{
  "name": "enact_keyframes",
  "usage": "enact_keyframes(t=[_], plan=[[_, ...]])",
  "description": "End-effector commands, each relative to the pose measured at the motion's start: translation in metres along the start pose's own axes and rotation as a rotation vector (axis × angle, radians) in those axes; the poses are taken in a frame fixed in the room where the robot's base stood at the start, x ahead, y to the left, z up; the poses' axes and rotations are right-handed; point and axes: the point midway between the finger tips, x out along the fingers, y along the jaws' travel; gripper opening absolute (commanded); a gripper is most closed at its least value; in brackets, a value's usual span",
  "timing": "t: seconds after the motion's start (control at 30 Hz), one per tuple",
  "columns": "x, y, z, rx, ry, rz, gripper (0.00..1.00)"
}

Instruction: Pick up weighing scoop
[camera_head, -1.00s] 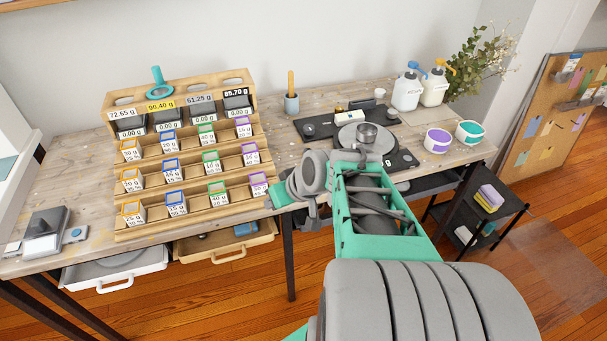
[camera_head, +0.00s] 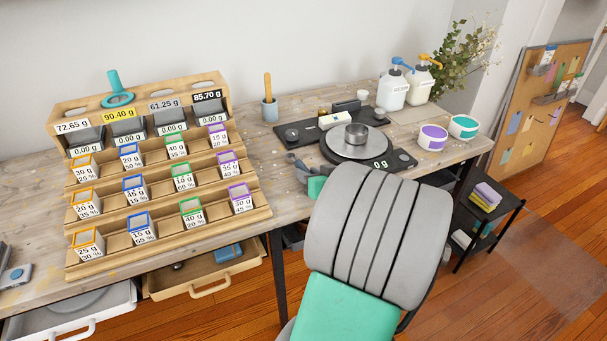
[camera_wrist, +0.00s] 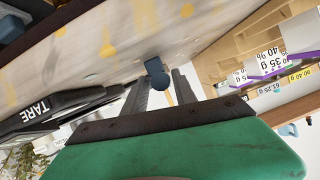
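A small dark blue piece (camera_wrist: 157,72), which looks like the weighing scoop or its handle, lies on the table in the wrist view. A blue-grey shape (camera_head: 291,158) at the table's front, left of the scale, seems to be the same thing in the head view. My gripper (camera_wrist: 162,84) points at it with its two dark fingers apart. The blue piece shows between and just beyond the fingertips; I cannot tell whether they touch it. In the head view my arm hides most of the gripper.
The black scale (camera_head: 403,158) with a metal cup (camera_head: 357,134) on its plate stands close to the right. A wooden tiered rack (camera_head: 255,211) of labelled containers stands left. A small cup (camera_head: 269,110) with a wooden-handled tool stands behind. Below, a drawer (camera_head: 205,273) is open.

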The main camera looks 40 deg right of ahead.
Motion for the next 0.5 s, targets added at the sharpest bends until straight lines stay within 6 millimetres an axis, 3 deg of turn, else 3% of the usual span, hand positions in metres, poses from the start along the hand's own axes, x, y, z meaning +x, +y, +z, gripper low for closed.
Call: enact_keyframes(t=[0.1,0.33,0.5], plan=[[0.018,-0.001,0.002,0.000,-0.002,-0.004,0.33],[0.022,-0.002,0.000,-0.001,-0.001,-0.002,0.33],[0.022,-0.003,0.001,-0.001,-0.002,-0.004,0.21]])
